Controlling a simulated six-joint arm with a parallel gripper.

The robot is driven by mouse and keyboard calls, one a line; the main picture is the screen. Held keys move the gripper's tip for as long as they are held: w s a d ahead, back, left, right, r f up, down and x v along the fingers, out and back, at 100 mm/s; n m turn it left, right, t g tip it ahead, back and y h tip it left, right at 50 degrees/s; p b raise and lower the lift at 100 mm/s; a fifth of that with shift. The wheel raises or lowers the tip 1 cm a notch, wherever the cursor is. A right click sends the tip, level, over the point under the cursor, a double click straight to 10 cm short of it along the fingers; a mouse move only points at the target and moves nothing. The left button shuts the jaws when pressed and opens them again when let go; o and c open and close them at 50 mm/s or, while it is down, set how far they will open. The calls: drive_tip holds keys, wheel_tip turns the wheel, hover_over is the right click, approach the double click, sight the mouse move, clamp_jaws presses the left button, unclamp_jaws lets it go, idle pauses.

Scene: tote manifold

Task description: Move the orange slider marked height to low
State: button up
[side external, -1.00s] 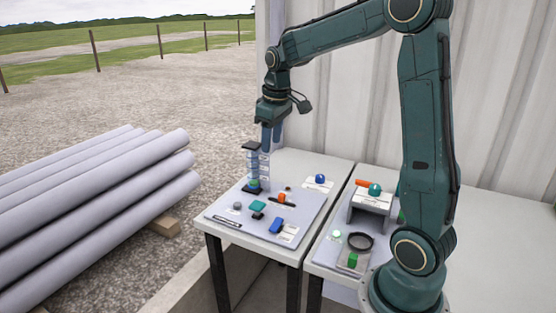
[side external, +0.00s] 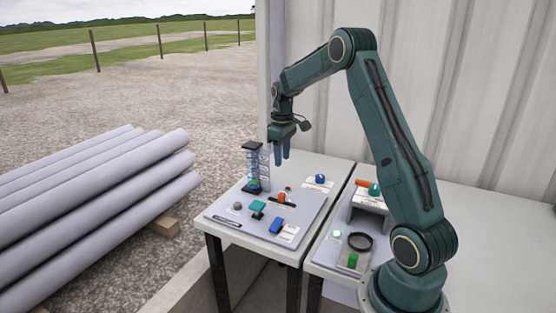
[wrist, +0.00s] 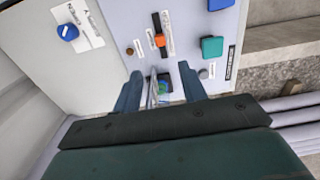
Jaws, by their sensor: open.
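An orange slider (side external: 281,197) sits on a short black track on the grey panel (side external: 300,212) on the left table. In the wrist view the orange slider (wrist: 160,41) is near mid-track, with black slot showing above and below it and pale label strips beside it. The writing is too small to read. My gripper (side external: 281,150) is open and empty, pointing down, well above the panel near the clear tower. In the wrist view my gripper's (wrist: 160,74) two fingers are apart, below the slider in the picture, touching nothing visible.
A clear tower (side external: 251,165) with a black top stands at the panel's back left. Blue, teal and black controls surround the slider, including a teal block (wrist: 212,47) and a blue knob (wrist: 68,32). The right table holds a grey stand (side external: 369,204) and a black ring (side external: 361,241).

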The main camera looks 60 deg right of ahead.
sight(282, 194)
drive_tip(key=shift+f, duration=0.15)
wheel_tip(282, 194, down, 14)
drive_tip(key=shift+r, duration=0.25)
idle(0.4)
clamp_jaws()
